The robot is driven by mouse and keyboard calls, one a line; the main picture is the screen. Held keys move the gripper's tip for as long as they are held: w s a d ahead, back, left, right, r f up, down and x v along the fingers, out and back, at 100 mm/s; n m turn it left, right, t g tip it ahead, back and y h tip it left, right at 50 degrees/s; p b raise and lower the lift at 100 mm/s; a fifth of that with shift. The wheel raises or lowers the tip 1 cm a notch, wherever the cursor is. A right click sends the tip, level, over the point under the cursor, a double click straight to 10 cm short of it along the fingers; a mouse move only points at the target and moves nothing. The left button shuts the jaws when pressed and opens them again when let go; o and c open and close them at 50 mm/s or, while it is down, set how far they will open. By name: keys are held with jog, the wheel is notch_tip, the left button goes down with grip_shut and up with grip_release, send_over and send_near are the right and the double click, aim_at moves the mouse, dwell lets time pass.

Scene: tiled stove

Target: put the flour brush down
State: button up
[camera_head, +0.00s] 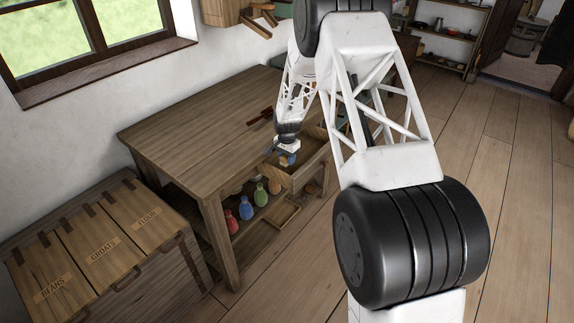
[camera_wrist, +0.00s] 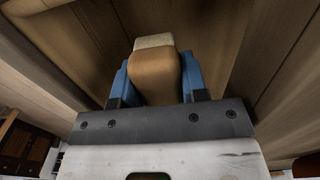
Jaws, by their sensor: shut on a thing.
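My gripper (camera_head: 287,160) is low over the open wooden drawer (camera_head: 312,165) at the right end of the table. In the wrist view, its blue fingers (camera_wrist: 157,80) are shut on the flour brush, a tan wooden body (camera_wrist: 155,78) with a pale strip (camera_wrist: 153,41) at its far end. The brush is too small and too covered to make out in the head view. Wooden boards surround it in the wrist view; whether it touches the drawer's floor I cannot tell.
The wooden table (camera_head: 200,125) has a mostly bare top, with dark red items (camera_head: 262,115) near the drawer. Several coloured bottles (camera_head: 246,208) stand on the shelf below. A chest (camera_head: 105,245) labelled beans, groats and flour stands at the left.

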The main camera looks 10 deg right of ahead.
aim_at(287, 170)
jog(key=shift+f, duration=1.85)
jog(key=shift+f, duration=0.15)
jog(key=o, duration=1)
jog(key=shift+r, duration=6.15)
